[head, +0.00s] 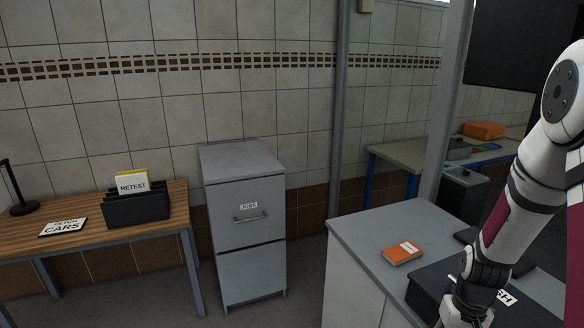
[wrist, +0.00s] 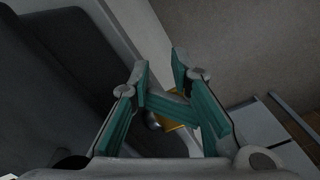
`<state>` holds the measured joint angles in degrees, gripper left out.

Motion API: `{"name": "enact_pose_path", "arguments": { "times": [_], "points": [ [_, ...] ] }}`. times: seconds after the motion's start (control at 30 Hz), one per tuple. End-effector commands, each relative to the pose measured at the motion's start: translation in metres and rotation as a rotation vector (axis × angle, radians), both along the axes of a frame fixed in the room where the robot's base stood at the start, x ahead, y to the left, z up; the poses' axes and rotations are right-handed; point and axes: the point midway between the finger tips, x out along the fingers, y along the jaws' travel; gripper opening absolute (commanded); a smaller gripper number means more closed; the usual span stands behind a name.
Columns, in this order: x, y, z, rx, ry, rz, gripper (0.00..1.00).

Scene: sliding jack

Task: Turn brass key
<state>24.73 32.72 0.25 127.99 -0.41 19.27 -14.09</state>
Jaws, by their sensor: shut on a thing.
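My gripper (wrist: 158,76) shows in the wrist view with its two teal fingers drawn in and a narrow gap at the tips. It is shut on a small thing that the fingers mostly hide. A brass-yellow patch (wrist: 174,124) shows between the fingers and looks like the brass key, but its shape and angle cannot be told. A dark grey box (head: 430,287) with a white label ending in "SH" stands on the grey counter (head: 357,233) in the head view. My arm comes down over this box, and the gripper's tips are out of that view.
An orange book (head: 402,254) lies on the counter left of the box. A grey filing cabinet (head: 245,225) stands left of the counter. A wooden table (head: 165,207) at far left holds a dark file holder (head: 137,209) and a sign. Floor between cabinet and counter is clear.

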Motion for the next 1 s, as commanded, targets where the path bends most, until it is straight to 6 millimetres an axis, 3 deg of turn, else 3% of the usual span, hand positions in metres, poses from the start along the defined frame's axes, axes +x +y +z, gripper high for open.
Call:
{"name": "enact_pose_path", "arguments": {
  "times": [1.0],
  "points": [
    [0.020,0.007,0.000,0.000,-0.001,0.001,0.00]
  ]
}}
